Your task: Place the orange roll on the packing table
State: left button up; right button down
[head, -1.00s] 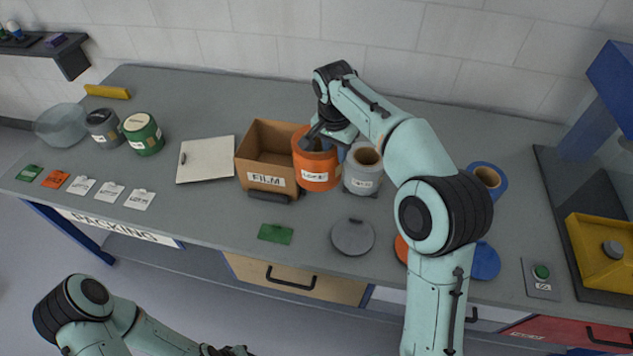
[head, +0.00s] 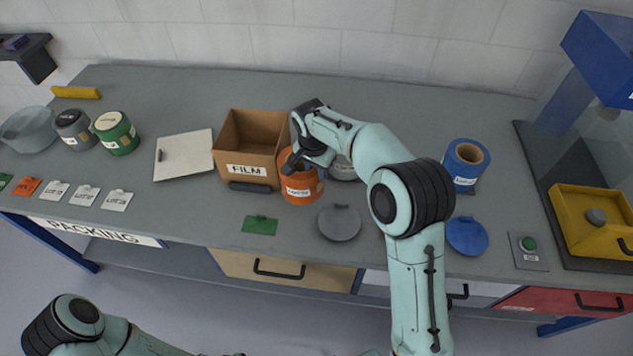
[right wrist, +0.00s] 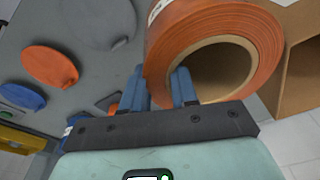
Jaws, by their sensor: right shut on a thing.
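The orange roll (head: 303,190) is in front of the right corner of the cardboard FILM box. My right gripper (head: 297,163) is shut on its wall. In the right wrist view one finger is inside the core of the orange roll (right wrist: 210,35) and the other outside. Whether its underside touches the table is hard to tell. The grey table top (head: 135,180) carries a PACKING label (head: 97,232) on its left front edge. My left arm shows at the bottom left; its gripper is cut off by the frame.
The FILM box (head: 248,150) stands left of the roll. A grey roll (head: 342,169) is partly hidden behind my arm. A blue roll (head: 464,166), grey lid (head: 340,223) and blue lid (head: 467,236) lie to the right.

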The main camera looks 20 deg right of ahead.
jog(key=shift+f, duration=2.65)
jog(key=c, duration=0.9)
grip_release()
jog(key=shift+f, duration=0.2)
jog(key=shift+o, duration=0.2)
